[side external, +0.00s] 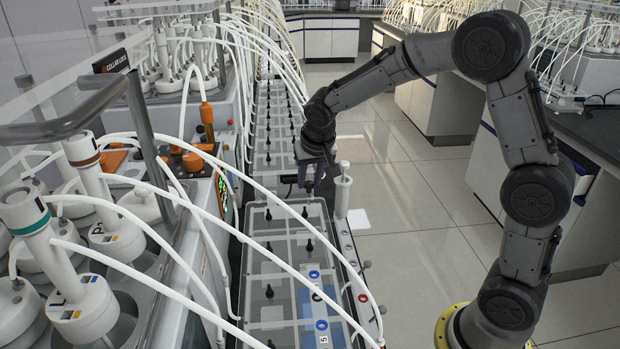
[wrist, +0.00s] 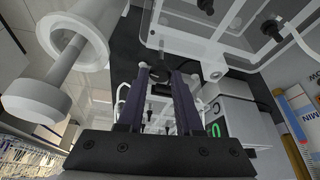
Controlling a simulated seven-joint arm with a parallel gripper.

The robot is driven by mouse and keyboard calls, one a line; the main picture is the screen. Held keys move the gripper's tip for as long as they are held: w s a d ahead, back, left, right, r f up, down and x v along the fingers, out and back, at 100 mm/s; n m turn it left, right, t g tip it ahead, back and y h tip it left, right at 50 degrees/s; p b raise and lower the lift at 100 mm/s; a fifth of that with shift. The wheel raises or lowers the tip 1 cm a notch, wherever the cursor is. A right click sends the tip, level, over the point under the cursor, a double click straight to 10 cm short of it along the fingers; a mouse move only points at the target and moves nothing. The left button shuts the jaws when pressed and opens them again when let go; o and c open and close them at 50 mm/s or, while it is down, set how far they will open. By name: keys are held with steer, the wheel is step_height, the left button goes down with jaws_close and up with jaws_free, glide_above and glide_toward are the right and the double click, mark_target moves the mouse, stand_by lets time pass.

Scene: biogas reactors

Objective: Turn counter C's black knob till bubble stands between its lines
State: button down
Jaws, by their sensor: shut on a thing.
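My gripper (side external: 308,186) points down at the far end of the near clear-topped counter block (side external: 262,232). In the wrist view its two dark fingers (wrist: 159,76) are closed around a small dark part, which looks like a black knob (wrist: 160,74), mostly hidden by the fingers. Several other black knobs or fittings stand in rows along the block.
A white cylinder (side external: 343,192) stands right beside my gripper; it also fills the upper left of the wrist view (wrist: 72,55). White tubes (side external: 318,262) arch over the block. Reactors (side external: 72,275) crowd the left. Open floor (side external: 425,220) lies to the right.

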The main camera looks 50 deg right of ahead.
steer(key=c, duration=0.6)
jaws_free()
steer(key=v, duration=1.4)
steer(key=s+r+t, duration=0.2)
steer(key=s+r, duration=0.3)
steer(key=s, duration=0.7)
steer(key=s+a+f+n+y, duration=0.1)
steer(key=s+f+n, duration=0.1)
steer(key=s+f, duration=0.1)
steer(key=s+a+f+n, duration=0.1)
steer(key=s+f+n, duration=0.1)
steer(key=s, duration=0.3)
steer(key=s+a+f+n+y, duration=0.1)
steer(key=s+f+n, duration=0.2)
steer(key=s+f, duration=0.1)
steer(key=shift+s+a+f+y, duration=0.15)
steer(key=shift+s+f+y, duration=0.15)
